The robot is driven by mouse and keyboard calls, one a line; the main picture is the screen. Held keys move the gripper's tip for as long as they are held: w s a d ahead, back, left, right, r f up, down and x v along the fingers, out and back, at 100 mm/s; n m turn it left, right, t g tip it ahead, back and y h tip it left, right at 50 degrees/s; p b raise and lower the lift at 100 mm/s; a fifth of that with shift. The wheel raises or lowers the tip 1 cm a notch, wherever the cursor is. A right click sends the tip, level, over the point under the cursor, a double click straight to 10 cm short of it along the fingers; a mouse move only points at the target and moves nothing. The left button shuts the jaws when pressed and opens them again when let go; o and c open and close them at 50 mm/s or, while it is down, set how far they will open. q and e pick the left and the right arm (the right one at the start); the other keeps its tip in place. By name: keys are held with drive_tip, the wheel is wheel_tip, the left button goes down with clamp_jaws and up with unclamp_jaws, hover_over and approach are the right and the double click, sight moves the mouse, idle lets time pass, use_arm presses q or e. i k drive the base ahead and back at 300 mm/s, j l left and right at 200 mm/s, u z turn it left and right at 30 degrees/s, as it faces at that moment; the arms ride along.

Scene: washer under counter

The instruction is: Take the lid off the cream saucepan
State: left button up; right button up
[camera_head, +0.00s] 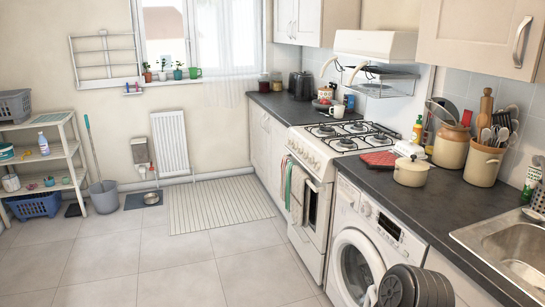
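The cream saucepan (410,176) stands upright on the dark counter, to the right of the stove and beside a red patterned cloth. Its cream lid (411,164) with a small knob sits on top, so the inside of the pan is hidden.
Utensil crocks (482,163) stand close to the right of the saucepan, with bottles behind it. The red cloth (379,160) lies to its left. The counter (425,208) in front is clear up to the sink (500,250). A washing machine (357,240) is below.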

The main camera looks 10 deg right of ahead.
sight(397, 164)
drive_tip(key=i+z, duration=0.2)
drive_tip(key=i, duration=0.35)
drive_tip(key=i+j+z, duration=0.2)
drive_tip(key=i, duration=0.35)
drive_tip(key=i+j+z, duration=0.2)
drive_tip(key=i, duration=0.35)
drive_tip(key=i+j+z, duration=0.2)
drive_tip(key=i+j, duration=0.2)
drive_tip(key=i, duration=0.1)
